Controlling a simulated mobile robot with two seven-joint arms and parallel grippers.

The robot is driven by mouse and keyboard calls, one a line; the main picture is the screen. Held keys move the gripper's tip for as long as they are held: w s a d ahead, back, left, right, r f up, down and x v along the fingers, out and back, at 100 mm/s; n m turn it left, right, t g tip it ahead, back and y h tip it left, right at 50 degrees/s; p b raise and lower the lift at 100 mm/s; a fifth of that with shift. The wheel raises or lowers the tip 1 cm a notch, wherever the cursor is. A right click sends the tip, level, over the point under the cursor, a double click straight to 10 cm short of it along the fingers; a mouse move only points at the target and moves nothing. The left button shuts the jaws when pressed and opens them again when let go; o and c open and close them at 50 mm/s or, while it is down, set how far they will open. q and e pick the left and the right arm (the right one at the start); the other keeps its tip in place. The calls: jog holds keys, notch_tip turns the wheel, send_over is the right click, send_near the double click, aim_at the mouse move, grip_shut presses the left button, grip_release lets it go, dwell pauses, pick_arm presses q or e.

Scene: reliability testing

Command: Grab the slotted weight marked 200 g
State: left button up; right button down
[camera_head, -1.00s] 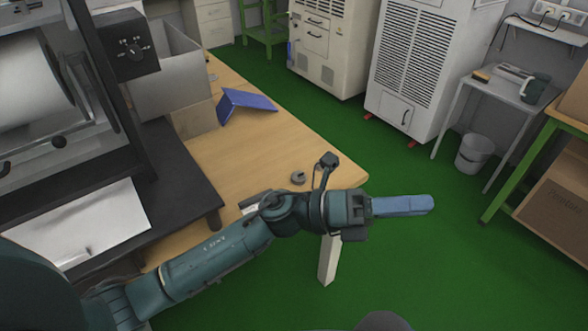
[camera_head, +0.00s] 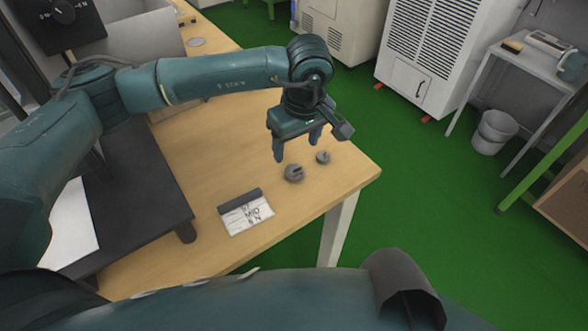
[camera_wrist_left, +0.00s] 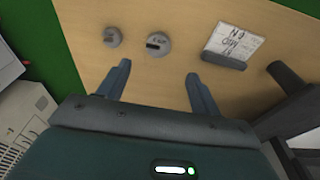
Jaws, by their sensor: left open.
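Two grey slotted weights lie flat on the wooden table near its right corner. The larger weight (camera_head: 293,173) is nearer the sign; it also shows in the left wrist view (camera_wrist_left: 158,45) with a dark slot and a marking too small to read. The smaller weight (camera_head: 323,157) lies just beside it, at its left in the left wrist view (camera_wrist_left: 112,37). I cannot tell which is marked 200 g. My left gripper (camera_head: 297,150) points down above the table, open and empty, its fingers apart from both weights; its fingers (camera_wrist_left: 158,70) also show in the left wrist view.
A small white sign with black lettering (camera_head: 247,215) stands on the table (camera_head: 215,180) left of the weights. A black-topped platform (camera_head: 135,205) is farther left. The table edge is close to the weights, with green floor (camera_head: 430,200) beyond.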

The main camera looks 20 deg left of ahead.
aim_at(295, 167)
pick_arm(q)
jog(key=f, duration=0.6)
jog(key=w+f, duration=0.1)
jog(key=f, duration=0.2)
jog(key=shift+a+p, duration=0.3)
jog(key=shift+c, duration=0.3)
jog(key=shift+r, duration=0.1)
jog(key=c, duration=1.1)
